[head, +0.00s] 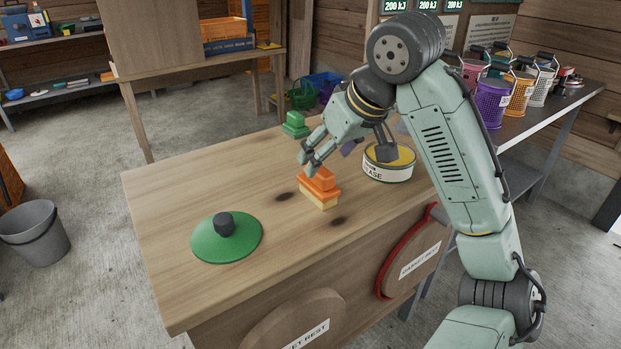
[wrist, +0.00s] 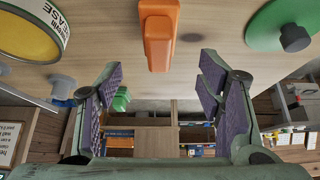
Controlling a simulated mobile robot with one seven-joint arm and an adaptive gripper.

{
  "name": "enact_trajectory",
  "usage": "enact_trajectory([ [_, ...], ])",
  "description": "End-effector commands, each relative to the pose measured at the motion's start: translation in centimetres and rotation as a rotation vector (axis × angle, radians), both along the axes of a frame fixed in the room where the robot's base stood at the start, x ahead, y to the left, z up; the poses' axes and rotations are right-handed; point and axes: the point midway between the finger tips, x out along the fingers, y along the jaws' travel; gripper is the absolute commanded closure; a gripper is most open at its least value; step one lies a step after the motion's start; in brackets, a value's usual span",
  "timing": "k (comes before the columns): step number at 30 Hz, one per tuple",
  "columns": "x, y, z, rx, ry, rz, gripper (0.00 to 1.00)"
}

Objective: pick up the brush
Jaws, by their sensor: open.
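The likely brush (head: 321,182) is an orange block with a raised grip and a paler yellow-orange lower part, on the wooden table near its middle. Its orange top also shows at the upper middle of the wrist view (wrist: 158,40). My gripper (head: 307,157) is open and empty, just above and behind the brush in the head view. In the wrist view my spread fingers (wrist: 158,85) have purple-grey pads, and the brush lies beyond them, not between them. A smaller green block (head: 295,125) with a raised top stands farther back; I cannot tell what it is.
A round green lid (head: 226,243) with a dark knob lies left of the brush. A yellow-topped grease tin (head: 388,168) stands to its right, close to my arm. Colored buckets (head: 492,103) stand on the right-hand bench. The table's left side is mostly clear.

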Motion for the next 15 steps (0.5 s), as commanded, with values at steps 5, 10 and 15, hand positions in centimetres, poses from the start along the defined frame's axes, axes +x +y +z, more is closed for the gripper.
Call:
enact_trajectory([
  [5,1.3,1.0,-2.6,0.001,0.002,0.002,0.39],
  [10,2.0,1.5,-3.8,0.0,-0.001,0.002,0.39],
  [15,2.9,2.0,-5.3,0.0,0.001,0.001,0.39],
])
